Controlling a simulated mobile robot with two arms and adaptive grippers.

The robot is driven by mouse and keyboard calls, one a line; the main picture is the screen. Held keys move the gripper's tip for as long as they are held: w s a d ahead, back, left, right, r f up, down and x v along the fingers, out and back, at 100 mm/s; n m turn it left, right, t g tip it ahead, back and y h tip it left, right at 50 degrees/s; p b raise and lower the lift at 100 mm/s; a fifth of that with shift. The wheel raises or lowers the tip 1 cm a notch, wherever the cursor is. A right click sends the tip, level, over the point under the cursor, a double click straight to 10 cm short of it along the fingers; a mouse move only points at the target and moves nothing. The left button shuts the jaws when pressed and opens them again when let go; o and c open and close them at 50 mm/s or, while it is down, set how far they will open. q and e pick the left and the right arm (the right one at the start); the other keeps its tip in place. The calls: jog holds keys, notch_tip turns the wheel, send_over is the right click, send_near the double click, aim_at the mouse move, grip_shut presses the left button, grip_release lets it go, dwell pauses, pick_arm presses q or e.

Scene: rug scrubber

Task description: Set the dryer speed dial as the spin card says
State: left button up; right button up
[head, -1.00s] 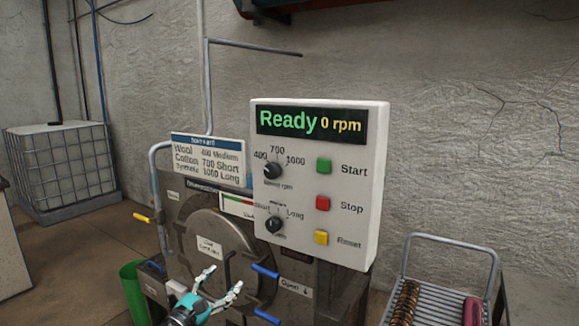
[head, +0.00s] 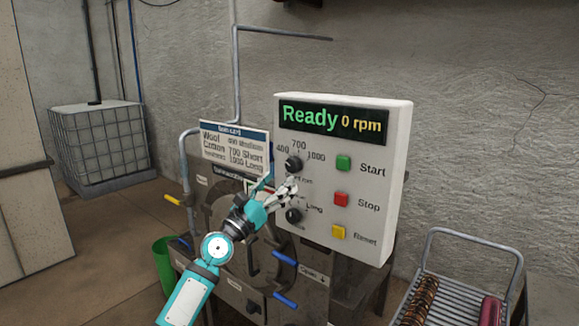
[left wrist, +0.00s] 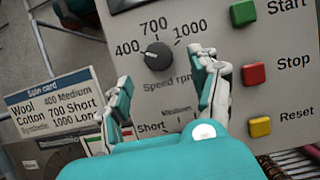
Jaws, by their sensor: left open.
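The black speed dial (head: 293,164) sits on the white control panel, with 400, 700 and 1000 around it. In the left wrist view the speed dial (left wrist: 158,56) has its white mark towards 400. The spin card (head: 235,148) reads Wool 400 Medium, Cotton 700 Short, and a blurred last row, 1000 Long; it also shows in the left wrist view (left wrist: 50,108). My left gripper (head: 284,187) is open and empty, in front of the panel just below the speed dial. Its fingertips (left wrist: 165,72) are apart, either side of the dial's lower area. My right gripper is out of view.
The display (head: 335,121) reads Ready 0 rpm. A lower dial (head: 293,216) sits below the speed dial. Green Start (head: 343,162), red Stop (head: 341,199) and yellow Reset (head: 339,231) buttons stand to the right. A metal cart (head: 460,262) is at the lower right.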

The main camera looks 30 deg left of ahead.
aim_at(290, 169)
pick_arm(q)
jog(key=x, duration=0.5)
jog(key=shift+w, duration=0.35)
jog(key=shift+r, duration=0.1)
jog(key=shift+c, duration=0.5)
